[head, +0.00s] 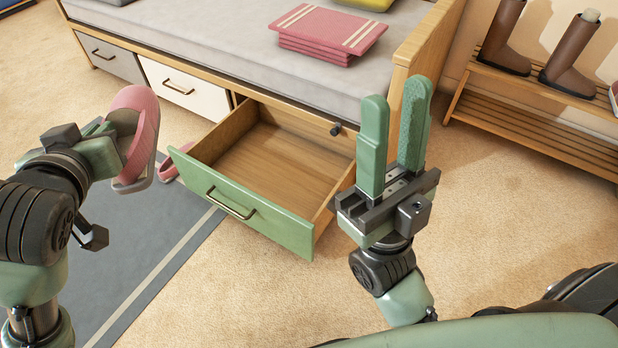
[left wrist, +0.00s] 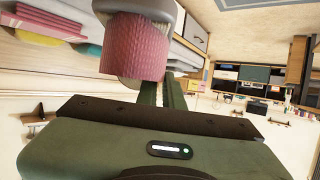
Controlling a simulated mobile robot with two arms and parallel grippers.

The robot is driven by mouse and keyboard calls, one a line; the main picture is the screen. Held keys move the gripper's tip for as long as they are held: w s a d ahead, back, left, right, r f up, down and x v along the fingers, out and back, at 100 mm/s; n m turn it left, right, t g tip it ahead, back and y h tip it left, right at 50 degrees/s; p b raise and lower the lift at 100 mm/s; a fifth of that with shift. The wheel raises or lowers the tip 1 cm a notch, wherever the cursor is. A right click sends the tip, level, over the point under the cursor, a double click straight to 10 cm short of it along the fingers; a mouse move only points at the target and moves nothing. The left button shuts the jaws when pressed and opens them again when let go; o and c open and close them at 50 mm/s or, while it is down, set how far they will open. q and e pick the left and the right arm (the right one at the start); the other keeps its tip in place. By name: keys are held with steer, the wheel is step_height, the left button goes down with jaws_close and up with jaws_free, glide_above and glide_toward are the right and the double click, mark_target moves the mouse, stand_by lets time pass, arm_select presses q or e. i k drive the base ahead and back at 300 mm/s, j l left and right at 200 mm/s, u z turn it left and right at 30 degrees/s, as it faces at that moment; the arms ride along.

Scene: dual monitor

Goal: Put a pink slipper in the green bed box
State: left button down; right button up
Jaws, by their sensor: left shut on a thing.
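My left gripper (head: 116,130) is shut on a pink slipper (head: 143,122) with a grey sole. It holds the slipper tilted on edge, above the mat and left of the green box. The pink upper also shows in the left wrist view (left wrist: 133,48). The green bed box (head: 245,211) is a pulled-out drawer under the bed, and its visible wooden floor is empty. A second pink slipper (head: 168,171) is low beside the box's left front corner, mostly hidden. My right gripper (head: 395,125) is empty, its fingers apart and pointing up, right of the box.
A grey mat (head: 160,235) lies left of the box. A grey drawer (head: 112,59) and a white drawer (head: 187,92) are shut. The bed (head: 235,50) carries folded pink cloth (head: 328,30). A wooden rack (head: 535,125) with brown boots stands right. Carpet in front is clear.

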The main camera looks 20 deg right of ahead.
mark_target(258, 161)
steer(key=i+l+u, duration=0.2)
steer(key=l, duration=1.15)
steer(key=l+u, duration=0.2)
steer(key=l, duration=1.15)
steer(key=i+l, duration=0.15)
steer(key=l, duration=0.25)
steer(key=i+l, duration=0.15)
steer(key=l, duration=0.25)
steer(key=i+l, duration=0.2)
steer(key=l, duration=0.15)
